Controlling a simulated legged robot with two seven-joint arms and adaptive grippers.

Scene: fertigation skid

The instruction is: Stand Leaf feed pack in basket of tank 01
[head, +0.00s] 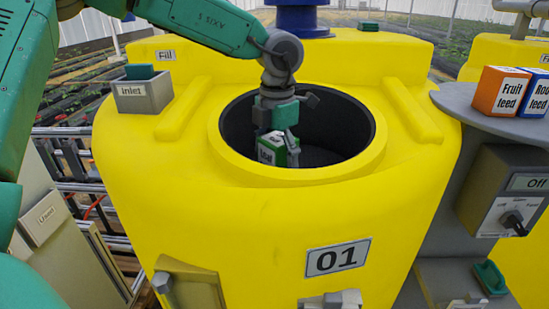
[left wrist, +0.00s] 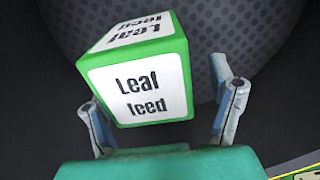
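The Leaf feed pack (head: 271,152), a green box with white labels, is inside the round opening of yellow tank 01 (head: 338,258). My left gripper (head: 279,143) reaches down into that opening, right at the pack. In the left wrist view the pack (left wrist: 138,88) sits between the spread fingers, slightly tilted in the picture. A clear gap shows between it and the right-hand finger, so the gripper looks open around it. The dark dotted basket surface (left wrist: 235,35) shows behind the pack. The pack's underside is hidden, so I cannot tell whether it touches the basket floor. My right gripper is not in view.
The raised yellow rim (head: 290,179) surrounds my left gripper closely. A grey Inlet box (head: 143,96) stands on the tank's left. Fruit feed (head: 497,93) and a blue-labelled pack (head: 535,98) stand on a grey shelf (head: 470,108) at right, above a switch box (head: 505,190).

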